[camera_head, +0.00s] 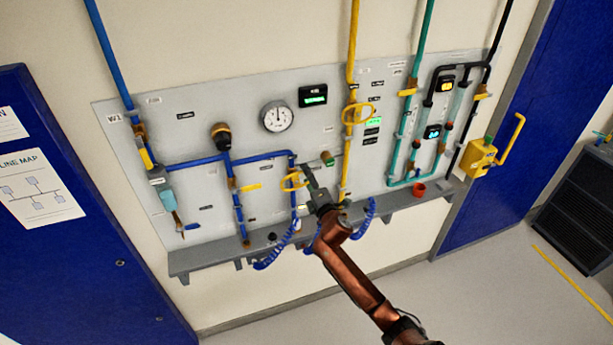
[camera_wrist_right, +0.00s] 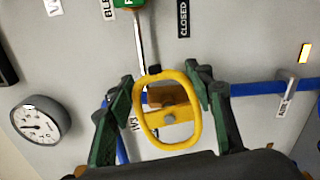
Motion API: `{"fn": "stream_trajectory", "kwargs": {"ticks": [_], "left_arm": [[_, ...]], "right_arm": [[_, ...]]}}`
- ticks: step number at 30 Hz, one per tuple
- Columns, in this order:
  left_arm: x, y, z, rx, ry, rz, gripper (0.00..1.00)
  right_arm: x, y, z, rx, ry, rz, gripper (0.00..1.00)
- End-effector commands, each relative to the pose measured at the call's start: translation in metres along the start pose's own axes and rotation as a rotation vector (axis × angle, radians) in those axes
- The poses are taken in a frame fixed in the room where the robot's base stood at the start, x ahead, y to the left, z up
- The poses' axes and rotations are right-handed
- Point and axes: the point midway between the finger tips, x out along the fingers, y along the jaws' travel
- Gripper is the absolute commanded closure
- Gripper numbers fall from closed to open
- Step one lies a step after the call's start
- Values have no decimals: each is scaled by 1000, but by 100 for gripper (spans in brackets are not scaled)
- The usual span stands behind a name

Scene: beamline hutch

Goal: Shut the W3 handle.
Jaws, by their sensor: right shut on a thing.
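A yellow oval loop handle (camera_head: 292,181) sits at the end of a blue pipe run on the grey wall panel (camera_head: 200,215). It also shows large in the middle of the right wrist view (camera_wrist_right: 197,110), in front of a brown fitting. My right gripper (camera_head: 306,180) reaches up to it from below right. In the wrist view its dark green fingers (camera_wrist_right: 160,82) stand on both sides of the loop, shut on it. My left gripper is in neither view.
A second yellow loop handle (camera_head: 357,114) is on the yellow pipe to the right. A round gauge (camera_head: 277,116) is above left. A grey shelf (camera_head: 200,262) with blue coiled hoses (camera_head: 275,255) runs below. A blue door (camera_head: 505,130) stands right; the floor in front is clear.

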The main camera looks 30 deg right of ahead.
Motion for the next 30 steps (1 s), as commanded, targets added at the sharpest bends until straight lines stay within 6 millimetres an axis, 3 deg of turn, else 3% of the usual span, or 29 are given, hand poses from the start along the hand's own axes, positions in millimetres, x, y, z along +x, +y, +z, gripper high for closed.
{"fn": "stream_trajectory", "kwargs": {"ticks": [12, 28, 29, 30], "left_arm": [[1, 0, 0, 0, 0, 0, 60], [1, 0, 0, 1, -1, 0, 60], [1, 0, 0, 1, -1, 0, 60], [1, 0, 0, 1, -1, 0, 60]], "right_arm": [[0, -8, 0, 172, -1, -1, 76], [0, -9, -1, 191, 0, -2, 76], [0, -9, -1, 191, 0, -2, 50], [0, -9, -1, 190, 0, -2, 47]]}}
